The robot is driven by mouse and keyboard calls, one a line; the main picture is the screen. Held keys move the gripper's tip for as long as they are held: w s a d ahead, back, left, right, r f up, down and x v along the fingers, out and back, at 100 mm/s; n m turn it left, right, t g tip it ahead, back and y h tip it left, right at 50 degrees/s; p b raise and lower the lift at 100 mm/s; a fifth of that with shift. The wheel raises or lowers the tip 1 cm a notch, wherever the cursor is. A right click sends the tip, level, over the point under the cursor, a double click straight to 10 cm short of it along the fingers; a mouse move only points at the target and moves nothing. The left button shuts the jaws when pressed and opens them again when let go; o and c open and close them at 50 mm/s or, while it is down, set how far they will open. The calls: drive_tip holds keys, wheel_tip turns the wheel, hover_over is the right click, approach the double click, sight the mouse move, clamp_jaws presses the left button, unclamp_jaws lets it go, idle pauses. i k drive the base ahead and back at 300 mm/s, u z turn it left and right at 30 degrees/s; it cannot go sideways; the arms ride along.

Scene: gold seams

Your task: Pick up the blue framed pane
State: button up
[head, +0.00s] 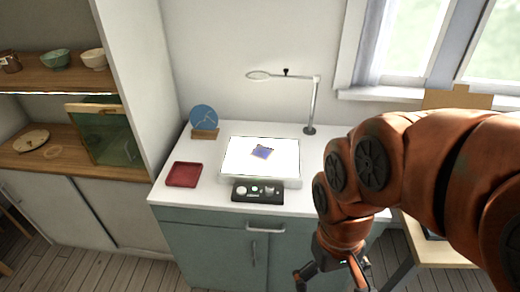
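A small blue-violet pane (262,152) with a thin brownish edge lies on the bright white light panel (236,168) on the cabinet top. It looks slightly turned, and its details are too small to read. My gripper (330,282) hangs at the bottom of the view, in front of the cabinet and below its top. It is well away from the pane, to its lower right. Its two fingers are spread apart with nothing seen between them. The lowest part of the gripper is cut off by the picture edge.
A black control box (257,193) sits in front of the panel. A dark red tray (184,174) lies to the left, with a blue disc (203,118) on a wooden stand behind it. A magnifier lamp (314,100) stands at the back right. Shelves (60,82) with bowls are at left.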

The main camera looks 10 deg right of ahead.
sight(262, 154)
drive_tip(key=u, duration=0.25)
drive_tip(key=i, duration=0.35)
drive_tip(key=u, duration=0.5)
